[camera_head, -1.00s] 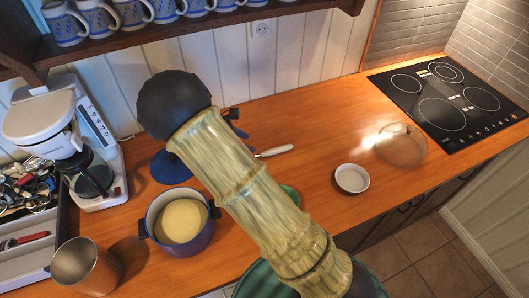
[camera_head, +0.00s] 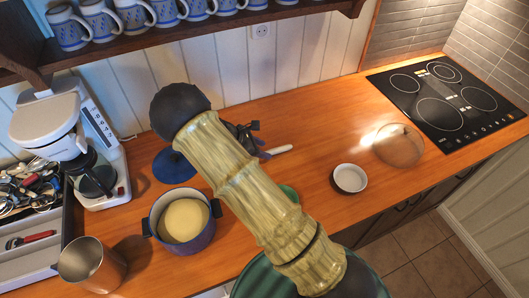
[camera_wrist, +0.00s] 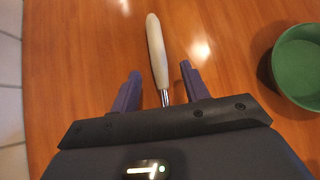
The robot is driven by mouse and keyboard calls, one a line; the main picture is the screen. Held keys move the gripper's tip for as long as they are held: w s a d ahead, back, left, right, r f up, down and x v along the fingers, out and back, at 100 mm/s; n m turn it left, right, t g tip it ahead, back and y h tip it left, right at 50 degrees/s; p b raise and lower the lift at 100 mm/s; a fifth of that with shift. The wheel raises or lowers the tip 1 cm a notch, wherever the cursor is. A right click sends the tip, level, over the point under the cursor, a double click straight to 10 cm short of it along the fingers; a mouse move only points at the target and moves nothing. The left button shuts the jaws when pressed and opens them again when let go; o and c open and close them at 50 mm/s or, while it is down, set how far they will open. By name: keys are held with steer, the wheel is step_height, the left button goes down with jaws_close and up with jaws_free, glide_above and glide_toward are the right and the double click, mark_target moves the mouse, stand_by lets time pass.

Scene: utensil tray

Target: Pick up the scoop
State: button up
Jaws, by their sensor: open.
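The scoop lies on the wooden counter. Its cream handle (camera_wrist: 156,50) shows in the wrist view, with a short metal shaft running under my gripper; its head is hidden there. In the head view the pale handle (camera_head: 278,150) sticks out just right of my gripper. My gripper (camera_wrist: 160,72) is open, with its two purple fingers on either side of the handle and a gap on both sides. In the head view my gripper (camera_head: 257,139) is partly hidden behind my arm. The height between fingers and handle is hard to judge.
A green bowl (camera_wrist: 301,68) stands right of the handle. A blue pot (camera_head: 155,221), a metal cup (camera_head: 92,265) and a coffee maker (camera_head: 56,123) stand left. A white ramekin (camera_head: 350,178) and glass lid (camera_head: 399,145) stand right, before the cooktop (camera_head: 438,115). Counter behind the handle is clear.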

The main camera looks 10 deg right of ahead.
steer(key=shift+p+x, duration=0.3)
steer(key=shift+x, duration=1.15)
steer(key=shift+w, duration=0.1)
jaws_close()
